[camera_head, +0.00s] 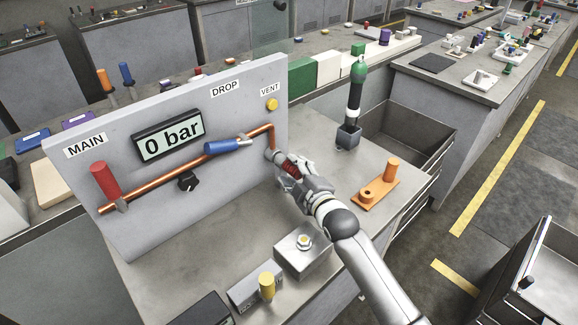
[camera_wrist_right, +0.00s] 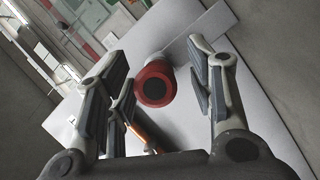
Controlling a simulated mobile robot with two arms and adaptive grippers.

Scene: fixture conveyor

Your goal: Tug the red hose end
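The red hose end (camera_head: 290,168) sticks out at the lower right of the grey panel, at the bottom of the copper pipe. My right gripper (camera_head: 291,177) is at it, with fingers around it. In the right wrist view the red hose end (camera_wrist_right: 155,84) shows end-on as a red ring with a dark centre. It lies between the spread fingers of my right gripper (camera_wrist_right: 160,80), with visible gaps on both sides. The fingers look open, not closed on it. My left gripper is not in view.
The panel (camera_head: 215,190) carries a display (camera_head: 168,136) reading 0 bar, a red handle (camera_head: 105,180) and a blue handle (camera_head: 221,147). A green-topped black hose (camera_head: 355,95) stands behind right. An orange fixture (camera_head: 376,186) and a grey box (camera_head: 303,255) flank my right arm.

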